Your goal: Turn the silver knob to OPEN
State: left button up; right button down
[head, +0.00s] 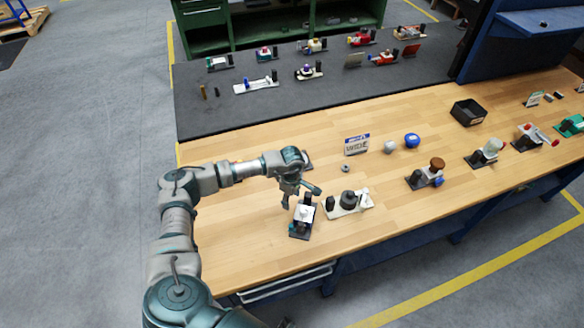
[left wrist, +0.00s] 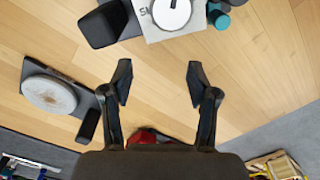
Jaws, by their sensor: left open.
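The silver knob (left wrist: 172,12) is a round disc with a dark pointer line, at the top edge of the left wrist view and partly cut off. It sits on a light plate (left wrist: 150,28) with partly hidden dark letters. In the head view, a small valve unit (head: 303,214) with a white top and dark base stands near the table's front, just below my left gripper (head: 301,194). In the left wrist view my left gripper (left wrist: 158,82) has its two fingers wide apart with nothing between them. The knob lies beyond the fingertips, apart from them. My right gripper does not show.
A white-based unit with a dark round knob (head: 348,199) stands close on the right. A sign (head: 357,144), a blue ball (head: 412,140) and a black bin (head: 467,112) are farther back. The wooden tabletop (head: 240,235) is clear at left.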

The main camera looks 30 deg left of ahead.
pick_arm(q)
notch_tip(320, 180, up, 17)
jog(key=b, duration=0.2)
jog(key=shift+w, duration=0.15)
jog(key=shift+f, duration=0.15)
